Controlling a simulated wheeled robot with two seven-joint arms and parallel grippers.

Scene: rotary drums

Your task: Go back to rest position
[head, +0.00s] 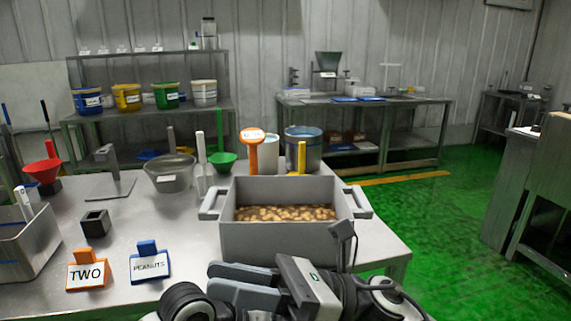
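My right gripper (241,283) is at the bottom centre of the head view, in front of the grey bin and near the table's front edge. Its two dark fingers point left and lie close together, with nothing seen between them. My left gripper is not clearly seen; a black round part of my own body shows at the bottom left of the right gripper.
A grey bin (285,243) of peanuts stands on the metal table (190,235) just beyond my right gripper. Orange "TWO" (87,275) and blue "PEANUTS" (150,265) signs stand left. Green floor (440,235) is open at right.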

